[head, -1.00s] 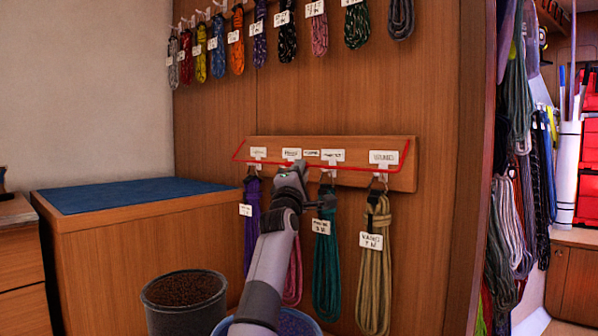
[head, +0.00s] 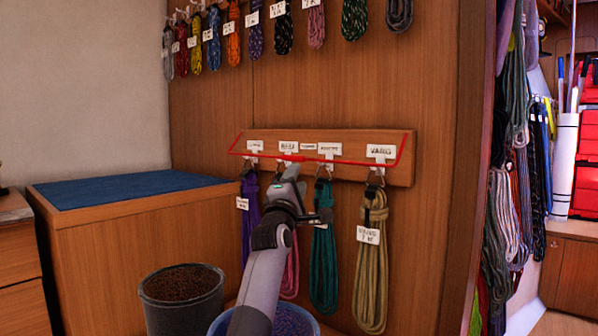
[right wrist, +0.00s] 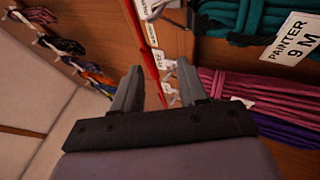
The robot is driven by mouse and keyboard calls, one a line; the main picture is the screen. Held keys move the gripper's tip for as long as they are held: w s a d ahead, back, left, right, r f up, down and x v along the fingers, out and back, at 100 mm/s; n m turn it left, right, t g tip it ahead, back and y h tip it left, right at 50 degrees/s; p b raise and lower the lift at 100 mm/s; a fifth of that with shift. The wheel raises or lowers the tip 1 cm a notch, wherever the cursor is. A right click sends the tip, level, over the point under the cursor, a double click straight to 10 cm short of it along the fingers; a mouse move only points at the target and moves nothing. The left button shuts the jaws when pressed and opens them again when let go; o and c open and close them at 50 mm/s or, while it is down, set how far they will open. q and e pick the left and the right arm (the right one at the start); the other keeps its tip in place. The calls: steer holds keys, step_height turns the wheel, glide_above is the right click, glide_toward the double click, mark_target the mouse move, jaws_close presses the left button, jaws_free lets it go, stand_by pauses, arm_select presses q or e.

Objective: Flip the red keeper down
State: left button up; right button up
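The red keeper (head: 345,161) is a thin red bar running across the front of a wooden board (head: 400,174), with its two ends angling up to the board's sides. It passes in front of the hooks below the white labels. My right gripper (head: 292,172) is just below the bar, left of the board's middle. In the right wrist view, its two fingers (right wrist: 158,78) are spread apart. The red keeper (right wrist: 149,50) runs through the gap seen between them; I cannot tell whether either finger touches it. My left gripper is out of view.
Rope coils hang from the hooks: purple (head: 250,215), pink (head: 290,275), teal (head: 324,265) and tan (head: 371,280). A dark bucket (head: 181,300) and a blue one (head: 300,325) stand below. A blue-topped cabinet (head: 130,190) is left. More coils hang above.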

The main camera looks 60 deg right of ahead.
steer(key=shift+v, duration=1.15)
steer(key=shift+a+r, duration=0.1)
steer(key=shift+a, duration=0.05)
